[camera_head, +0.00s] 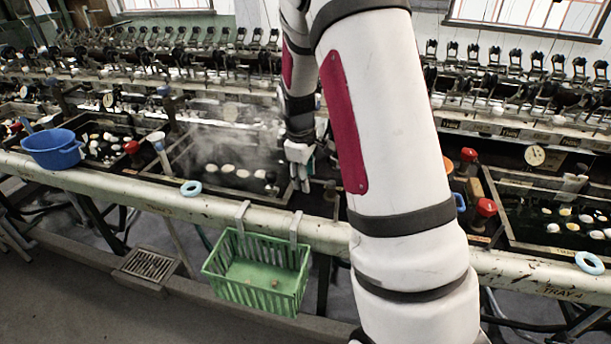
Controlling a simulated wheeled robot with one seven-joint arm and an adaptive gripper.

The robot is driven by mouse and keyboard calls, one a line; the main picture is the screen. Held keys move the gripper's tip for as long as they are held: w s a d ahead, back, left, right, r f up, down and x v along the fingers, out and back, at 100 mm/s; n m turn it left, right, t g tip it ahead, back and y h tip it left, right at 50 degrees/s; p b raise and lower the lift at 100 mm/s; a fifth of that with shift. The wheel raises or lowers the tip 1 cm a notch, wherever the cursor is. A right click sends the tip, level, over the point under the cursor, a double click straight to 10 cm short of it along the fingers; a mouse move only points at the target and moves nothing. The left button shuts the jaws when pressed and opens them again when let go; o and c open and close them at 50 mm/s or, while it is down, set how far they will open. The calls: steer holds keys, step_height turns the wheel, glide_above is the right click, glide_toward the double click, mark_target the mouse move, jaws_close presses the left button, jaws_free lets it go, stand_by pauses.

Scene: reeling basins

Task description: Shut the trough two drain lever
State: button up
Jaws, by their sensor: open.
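My gripper (301,184) hangs, fingers down, at the right end of the middle trough (176,160), which holds steaming dark water and several pale cocoons (243,173). It is open, and I see nothing held in it. I cannot make out the trough two drain lever; my gripper and arm cover part of the area right of this trough. I cannot read a number on this trough.
A green basket (226,285) hangs on the front rail (330,232) below my gripper. Red knobs (487,207) stand near the right trough. Reeling machinery lines the back.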

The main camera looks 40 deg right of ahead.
steer(key=shift+f, duration=0.1)
steer(key=shift+c, duration=0.4)
jaws_close()
steer(key=shift+s, duration=0.1)
steer(key=n+p, duration=0.1)
steer(key=s+a+n+p, duration=0.1)
steer(key=n, duration=0.1)
steer(key=s+n+p, duration=0.1)
steer(key=p, duration=0.1)
steer(key=shift+s+a+n+t+y, duration=0.2)
steer(key=shift+a+n+t+y, duration=0.1)
steer(key=shift+t, duration=0.1)
steer(key=s+n+p, duration=0.1)
steer(key=n+p, duration=0.1)
steer(key=p, duration=0.1)
steer(key=shift+s+a+r+n+y, duration=0.2)
steer(key=shift+s+n+y, duration=0.1)
steer(key=shift+s, duration=0.05)
steer(key=s+n+p, duration=0.1)
steer(key=p, duration=0.1)
steer(key=s+n+p, duration=0.1)
steer(key=n+p, duration=0.1)
steer(key=shift+n+y, duration=0.3)
steer(key=shift+s+d+f+n+y+p, duration=0.15)
steer(key=shift+s+n+p, duration=0.35)
steer(key=shift+n+p, duration=0.45)
steer(key=shift+s+d+f+n+y+p, duration=0.15)
steer(key=shift+s+n+p, duration=0.35)
steer(key=shift+n+p, duration=0.4)
steer(key=shift+r, duration=0.1)
